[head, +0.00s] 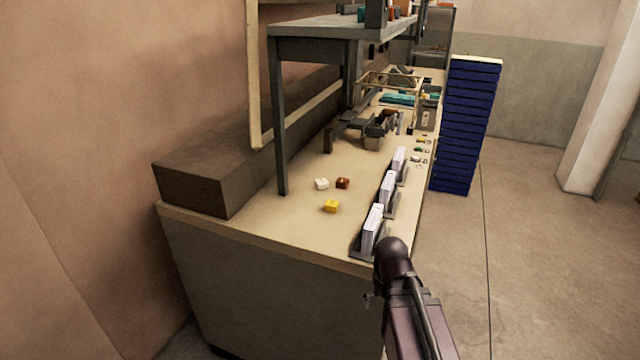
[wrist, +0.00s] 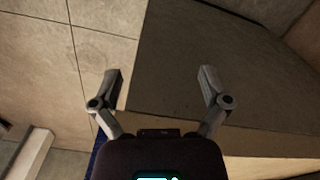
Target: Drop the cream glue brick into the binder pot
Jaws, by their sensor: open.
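A cream-white brick (head: 321,184) lies on the near part of the workbench (head: 270,225) in the head view. A red-brown brick (head: 343,183) lies close to its right, and a yellow brick (head: 331,206) lies nearer the front. A grey open-topped container (head: 373,142) stands farther back on the bench, at a dark machine; I cannot tell whether it is the binder pot. My gripper (wrist: 160,75) is open and empty in the wrist view, its fingers wide apart. The bricks are not in the wrist view. In the head view my arm is at the bench's front right corner.
Several paper stacks in grey holders (head: 372,230) line the bench's right edge. A shelf (head: 335,28) on posts overhangs the back. A dark block (head: 195,185) sits at the left, and a tall blue stack (head: 468,125) stands beyond. The floor to the right is clear.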

